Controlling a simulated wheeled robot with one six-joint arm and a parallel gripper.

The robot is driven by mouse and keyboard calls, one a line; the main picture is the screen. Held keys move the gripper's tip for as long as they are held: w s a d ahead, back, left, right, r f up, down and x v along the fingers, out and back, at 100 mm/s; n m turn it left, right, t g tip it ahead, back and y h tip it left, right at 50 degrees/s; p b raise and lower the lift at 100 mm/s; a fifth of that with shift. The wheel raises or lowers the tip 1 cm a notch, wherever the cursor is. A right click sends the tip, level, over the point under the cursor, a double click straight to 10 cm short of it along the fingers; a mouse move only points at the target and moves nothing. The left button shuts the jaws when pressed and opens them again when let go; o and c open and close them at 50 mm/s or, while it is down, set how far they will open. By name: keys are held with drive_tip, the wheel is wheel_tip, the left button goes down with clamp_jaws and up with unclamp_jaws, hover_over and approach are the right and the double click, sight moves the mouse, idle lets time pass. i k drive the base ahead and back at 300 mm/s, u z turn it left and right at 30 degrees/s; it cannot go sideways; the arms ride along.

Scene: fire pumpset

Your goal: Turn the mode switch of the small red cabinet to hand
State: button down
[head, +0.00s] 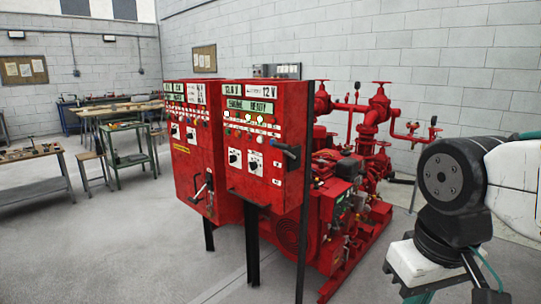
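Two red cabinets stand side by side on dark legs: a left one (183,165) and a nearer right one (280,185). I cannot tell for sure which one is the small cabinet. The right one has two rotary switches on white plates, a left switch (235,158) and a right switch (254,163). The left cabinet also has two, a left switch (175,131) and a right switch (191,133). Their labels and positions are too small to read. My arm shows at the right edge, well apart from the cabinets. My gripper's fingers are not in view.
A dark side handle (291,153) sticks out from the right cabinet, and a lever (202,188) from the left one. A red pumpset (345,200) with pipes and valves stands behind. Workbenches (30,157) stand at the left. The floor before the cabinets is clear.

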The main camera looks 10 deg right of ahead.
sight(232, 158)
drive_tip(key=u, duration=0.5)
drive_tip(key=i, duration=2.05)
drive_tip(key=z, duration=0.4)
